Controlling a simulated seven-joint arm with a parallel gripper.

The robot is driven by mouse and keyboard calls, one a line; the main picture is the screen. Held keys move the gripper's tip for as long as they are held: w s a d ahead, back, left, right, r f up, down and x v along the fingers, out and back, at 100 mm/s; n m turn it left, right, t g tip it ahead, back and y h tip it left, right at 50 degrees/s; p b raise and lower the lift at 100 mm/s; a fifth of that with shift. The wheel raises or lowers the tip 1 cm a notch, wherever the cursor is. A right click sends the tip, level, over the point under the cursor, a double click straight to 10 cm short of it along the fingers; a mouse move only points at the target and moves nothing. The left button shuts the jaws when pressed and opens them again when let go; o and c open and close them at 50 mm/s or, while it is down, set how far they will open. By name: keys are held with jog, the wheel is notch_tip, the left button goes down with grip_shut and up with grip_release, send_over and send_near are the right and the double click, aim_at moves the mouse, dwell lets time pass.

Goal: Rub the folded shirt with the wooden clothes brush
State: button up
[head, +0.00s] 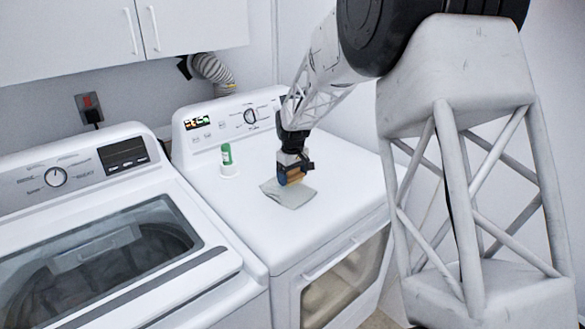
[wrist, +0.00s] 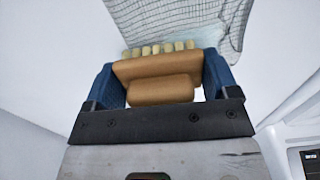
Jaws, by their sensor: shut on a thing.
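The folded shirt (head: 299,197) is a small pale grey-green square lying flat on top of the dryer. In the wrist view the shirt (wrist: 180,18) shows a fine grid pattern beyond the brush. My gripper (head: 290,172) is above the shirt, pointing down. It is shut on the wooden clothes brush (wrist: 157,78), with a blue finger on each side of its brown body. The brush's pale bristles (wrist: 160,48) face the shirt. I cannot tell whether they touch it. In the head view the brush (head: 295,175) is partly hidden by my gripper.
The white dryer (head: 345,180) has a raised control panel (head: 240,115) at its back. A green-and-white bottle (head: 227,155) stands left of the shirt. A washer (head: 215,262) with a glass lid is at left.

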aim_at(278, 190)
jog(key=shift+s+a+f, duration=0.2)
jog(key=shift+s+a, duration=0.4)
jog(key=shift+s, duration=0.05)
jog(key=shift+c, duration=0.3)
jog(key=shift+s+a+r, duration=0.15)
jog(key=shift+s+a, duration=0.95)
jog(key=shift+s, duration=0.15)
jog(key=shift+s+a, duration=0.5)
jog(key=shift+s, duration=0.1)
jog(key=shift+w+d, duration=0.35)
jog(key=shift+w, duration=0.05)
jog(key=shift+w+d, duration=1.05)
jog(key=shift+w, duration=0.15)
jog(key=shift+w+d, duration=0.6)
jog(key=shift+w, duration=0.1)
jog(key=shift+w+d, duration=0.25)
jog(key=shift+s+a+f, duration=0.2)
jog(key=shift+s+a, duration=0.5)
jog(key=shift+s, duration=0.2)
jog(key=shift+s+a, duration=1.45)
jog(key=shift+s, duration=0.2)
jog(key=shift+w+d, duration=2.2)
jog(key=shift+w, duration=0.3)
jog(key=shift+r, duration=4.15)
jog(key=shift+a, duration=0.1)
